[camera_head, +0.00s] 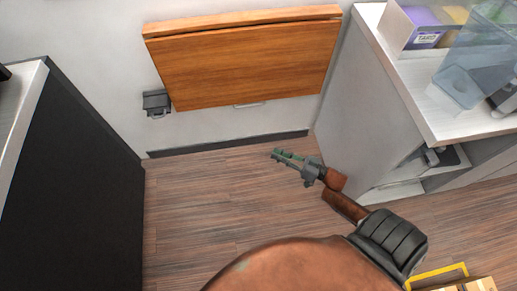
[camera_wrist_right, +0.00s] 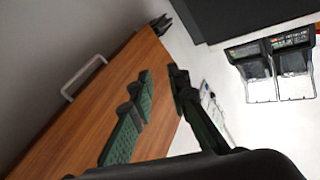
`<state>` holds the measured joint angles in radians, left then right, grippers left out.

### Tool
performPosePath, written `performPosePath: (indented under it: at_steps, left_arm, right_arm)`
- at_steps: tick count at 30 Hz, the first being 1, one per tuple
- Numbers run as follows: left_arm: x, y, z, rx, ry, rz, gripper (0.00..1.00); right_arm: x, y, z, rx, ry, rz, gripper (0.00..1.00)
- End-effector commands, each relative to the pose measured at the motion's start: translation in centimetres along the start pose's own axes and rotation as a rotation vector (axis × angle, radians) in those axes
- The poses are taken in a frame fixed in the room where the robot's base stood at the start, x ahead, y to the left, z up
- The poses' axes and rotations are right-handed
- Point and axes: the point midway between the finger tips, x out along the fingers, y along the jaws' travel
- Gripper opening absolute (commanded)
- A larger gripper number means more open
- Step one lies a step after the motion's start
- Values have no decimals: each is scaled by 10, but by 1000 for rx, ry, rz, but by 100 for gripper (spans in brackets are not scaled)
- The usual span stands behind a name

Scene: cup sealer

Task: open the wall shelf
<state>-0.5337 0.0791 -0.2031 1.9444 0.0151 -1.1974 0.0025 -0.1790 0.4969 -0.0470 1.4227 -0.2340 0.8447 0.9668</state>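The wall shelf (camera_head: 245,65) is a brown wooden panel hanging folded down against the wall, with a narrow wooden top ledge. A thin metal handle (camera_head: 249,105) shows at its lower edge. In the right wrist view the panel (camera_wrist_right: 75,140) slants across the left half, with the handle (camera_wrist_right: 82,78) on its edge. My right gripper (camera_head: 278,155) is below and in front of the panel, apart from the handle. In the wrist view its green-padded fingers (camera_wrist_right: 160,76) are apart with nothing between them. My left gripper is not in view.
A dark cabinet (camera_head: 85,190) stands at the left. A white counter (camera_head: 400,75) with a box of cups (camera_head: 425,28) stands at the right. A small black fixture (camera_head: 156,102) is at the panel's lower left. The wooden floor (camera_head: 215,200) between is clear. A yellow-edged object (camera_head: 440,273) is at the bottom right.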

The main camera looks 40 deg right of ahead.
Motion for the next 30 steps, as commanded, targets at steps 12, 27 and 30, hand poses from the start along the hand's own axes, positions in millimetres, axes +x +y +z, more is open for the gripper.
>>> performPosePath:
  at_steps: [12,27,30]
  left_arm:
    - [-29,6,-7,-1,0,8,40]
    - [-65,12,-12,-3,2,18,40]
    - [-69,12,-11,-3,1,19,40]
  right_arm:
    - [-2,-76,-84,113,116,-487,16]
    - [57,-108,-93,114,119,-490,16]
    - [62,-110,-94,115,117,-487,16]
